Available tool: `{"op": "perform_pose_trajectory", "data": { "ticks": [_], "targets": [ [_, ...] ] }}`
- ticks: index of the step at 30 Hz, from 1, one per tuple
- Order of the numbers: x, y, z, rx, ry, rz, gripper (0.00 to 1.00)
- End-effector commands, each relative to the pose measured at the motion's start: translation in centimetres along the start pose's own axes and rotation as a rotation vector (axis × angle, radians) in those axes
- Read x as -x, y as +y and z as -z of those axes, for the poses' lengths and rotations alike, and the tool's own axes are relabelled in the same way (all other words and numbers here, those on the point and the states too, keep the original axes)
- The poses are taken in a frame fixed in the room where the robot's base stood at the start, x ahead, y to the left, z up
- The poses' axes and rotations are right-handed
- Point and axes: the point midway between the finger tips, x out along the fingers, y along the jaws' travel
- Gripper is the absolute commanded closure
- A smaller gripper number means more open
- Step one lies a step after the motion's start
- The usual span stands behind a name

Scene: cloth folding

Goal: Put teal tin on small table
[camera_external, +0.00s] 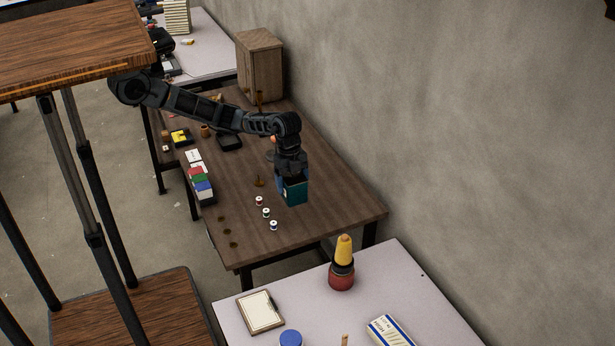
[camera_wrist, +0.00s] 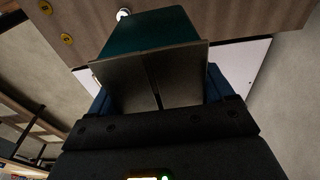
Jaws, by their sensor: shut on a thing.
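The teal tin (camera_external: 294,191) is a boxy, dark teal container below my gripper (camera_external: 289,177) in the external view. My gripper is shut on the tin, pointing down over the right part of the brown wooden table (camera_external: 330,206). In the wrist view the tin (camera_wrist: 150,32) shows beyond the gripper's flat finger plates (camera_wrist: 155,80). I cannot tell exactly how high the tin is above the tabletop. Which table is the small table is not clear from the pictures.
Thread spools (camera_external: 266,212) stand in front of the tin. Coloured boxes (camera_external: 200,179) line the table's left edge. A pale table (camera_external: 400,280) in front bears a yellow-topped cone (camera_external: 343,255), a clipboard (camera_external: 261,311) and a blue-lidded jar (camera_external: 291,339). A wooden cabinet (camera_external: 260,66) stands behind.

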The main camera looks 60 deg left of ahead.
Motion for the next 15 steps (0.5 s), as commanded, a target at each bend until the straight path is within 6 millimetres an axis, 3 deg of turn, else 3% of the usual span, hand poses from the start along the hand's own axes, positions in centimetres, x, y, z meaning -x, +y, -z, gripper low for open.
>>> {"op": "perform_pose_trajectory", "data": {
  "ticks": [3,11,15],
  "targets": [
    [2.6,-0.1,0.6,-0.001,0.002,0.004,0.61],
    [2.3,-3.4,4.5,0.031,0.000,0.004,0.61],
    [2.5,-5.1,7.6,0.050,0.002,0.005,0.61]
  ]
}}
